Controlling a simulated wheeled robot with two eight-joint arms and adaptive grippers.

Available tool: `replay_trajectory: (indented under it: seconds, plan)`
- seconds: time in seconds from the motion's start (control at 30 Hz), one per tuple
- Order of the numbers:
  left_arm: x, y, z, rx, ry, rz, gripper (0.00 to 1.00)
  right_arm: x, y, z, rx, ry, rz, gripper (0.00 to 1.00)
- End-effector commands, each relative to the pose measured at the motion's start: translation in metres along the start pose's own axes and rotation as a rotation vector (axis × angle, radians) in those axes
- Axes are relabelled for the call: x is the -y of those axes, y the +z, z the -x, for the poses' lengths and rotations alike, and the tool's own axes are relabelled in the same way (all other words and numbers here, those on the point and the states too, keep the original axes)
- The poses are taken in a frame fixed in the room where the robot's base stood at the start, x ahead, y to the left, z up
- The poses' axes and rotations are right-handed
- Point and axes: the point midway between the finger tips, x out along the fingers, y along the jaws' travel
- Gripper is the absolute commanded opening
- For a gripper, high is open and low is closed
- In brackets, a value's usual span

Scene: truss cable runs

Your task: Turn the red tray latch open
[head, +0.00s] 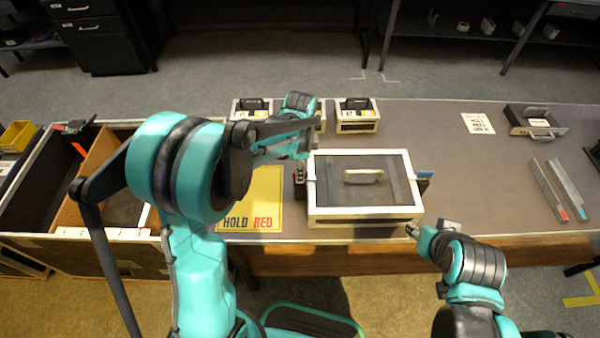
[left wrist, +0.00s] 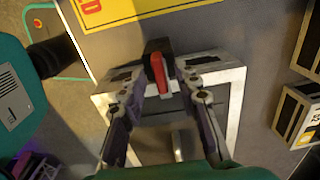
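The tray (head: 362,215) is a white-framed box with a grey lid and a pale handle, on the bench near its front edge. In the left wrist view the red latch (left wrist: 158,75) sits on a dark block at the tray's edge. My left gripper (left wrist: 160,78) is open, its fingers on either side of the red latch with a gap on each side. In the head view the left gripper (head: 300,170) is at the tray's left side and largely covers the latch. My right gripper (head: 411,230) is near the tray's front right corner; its opening is too small to judge.
A blue part (head: 425,174) sticks out at the tray's right side. A yellow "HOLD RED" sheet (head: 250,190) lies left of the tray. Small boxes (head: 357,116) stand behind it.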

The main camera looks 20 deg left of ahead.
Motion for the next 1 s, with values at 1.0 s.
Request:
replay_trajectory:
  seconds: [1.0]
  plan:
    - [0.0002,0.0000,-0.0057,0.000,-0.001,0.078,0.00,0.0000,0.0004,-0.0007,0.000,0.000,0.000,0.40]
